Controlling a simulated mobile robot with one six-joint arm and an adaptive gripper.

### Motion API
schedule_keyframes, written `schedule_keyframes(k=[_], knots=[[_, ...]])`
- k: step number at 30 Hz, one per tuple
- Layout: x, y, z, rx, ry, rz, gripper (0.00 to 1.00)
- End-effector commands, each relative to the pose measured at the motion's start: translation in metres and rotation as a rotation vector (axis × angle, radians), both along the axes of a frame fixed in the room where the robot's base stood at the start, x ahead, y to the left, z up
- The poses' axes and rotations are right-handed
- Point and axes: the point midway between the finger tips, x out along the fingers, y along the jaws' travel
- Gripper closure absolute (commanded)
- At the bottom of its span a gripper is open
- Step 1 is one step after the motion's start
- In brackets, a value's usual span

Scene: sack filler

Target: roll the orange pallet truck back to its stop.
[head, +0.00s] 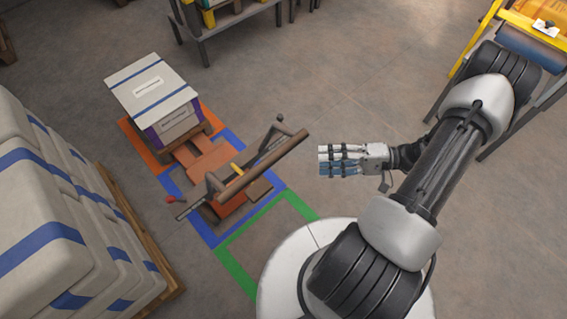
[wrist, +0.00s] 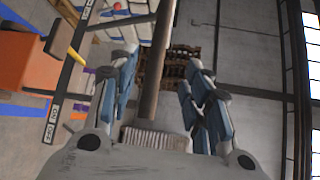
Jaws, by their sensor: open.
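The orange pallet truck (head: 208,160) stands left of centre in the head view, its body inside a blue floor outline (head: 222,137). Its fork end reaches the pallet under a white, blue-striped load (head: 152,92). Its brown handle bar (head: 262,164) slants up to the right. My gripper (head: 323,159) is open and empty, just right of the bar's end, fingers pointing left. In the wrist view the brown bar (wrist: 157,75) appears between the spread fingers of my gripper (wrist: 163,60); no finger clearly closes on it. Contact cannot be told.
An orange floor outline (head: 133,137) surrounds the load; a green outline (head: 240,271) lies empty towards my base. A pallet of stacked white sacks (head: 60,215) stands at the left. A yellow-framed stand (head: 476,38) is at upper right, a grey table (head: 232,22) at the back.

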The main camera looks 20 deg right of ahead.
Motion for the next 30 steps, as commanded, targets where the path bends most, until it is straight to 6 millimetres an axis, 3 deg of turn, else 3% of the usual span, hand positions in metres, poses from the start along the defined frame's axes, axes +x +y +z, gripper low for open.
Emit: schedule_keyframes(k=[5,21,30], knots=[[0.01,0.021,-0.003,0.002,0.001,0.004,0.55],[0.06,0.123,-0.02,0.0,0.001,0.004,0.55],[0.074,0.149,-0.024,-0.001,0.0,0.0,0.55]])
